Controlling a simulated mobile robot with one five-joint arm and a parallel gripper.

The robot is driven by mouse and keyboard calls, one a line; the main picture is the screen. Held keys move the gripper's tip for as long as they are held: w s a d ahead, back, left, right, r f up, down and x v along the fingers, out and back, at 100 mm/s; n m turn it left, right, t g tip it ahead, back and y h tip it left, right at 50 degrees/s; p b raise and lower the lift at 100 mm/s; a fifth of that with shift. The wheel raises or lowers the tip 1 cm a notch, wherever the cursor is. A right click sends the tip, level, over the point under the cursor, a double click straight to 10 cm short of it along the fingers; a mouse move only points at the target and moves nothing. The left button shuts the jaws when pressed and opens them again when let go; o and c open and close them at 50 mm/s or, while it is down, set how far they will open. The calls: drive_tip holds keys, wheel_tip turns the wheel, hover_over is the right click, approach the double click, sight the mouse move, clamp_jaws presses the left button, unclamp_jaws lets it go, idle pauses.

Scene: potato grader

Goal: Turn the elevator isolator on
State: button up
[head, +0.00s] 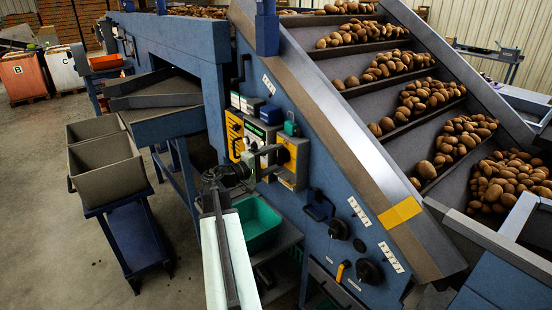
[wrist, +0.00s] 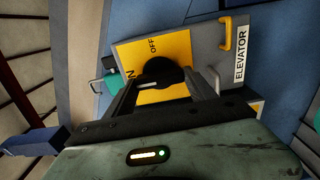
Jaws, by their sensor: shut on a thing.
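The elevator isolator is a grey box with a yellow plate (wrist: 172,48) marked ON and OFF and a black rotary knob (wrist: 160,74). A white ELEVATOR label (wrist: 241,60) is on the box. In the wrist view, ON is at the plate's left edge and OFF near the top. My gripper (wrist: 165,86) is shut on the knob, its fingers on either side. A short pale line on the knob lies roughly level; its exact setting is hard to tell. In the head view, my gripper (head: 279,151) reaches the yellow plate (head: 298,154) from the left.
A green bin (head: 258,222) is below. Black knobs (head: 339,230) are on the blue panel lower right. A yellow handle (wrist: 227,36) projects beside the elevator label.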

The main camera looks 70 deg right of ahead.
drive_tip(key=shift+s, duration=0.1)
drive_tip(key=o, duration=1.4)
drive_tip(key=v, duration=0.8)
drive_tip(key=shift+f, duration=0.1)
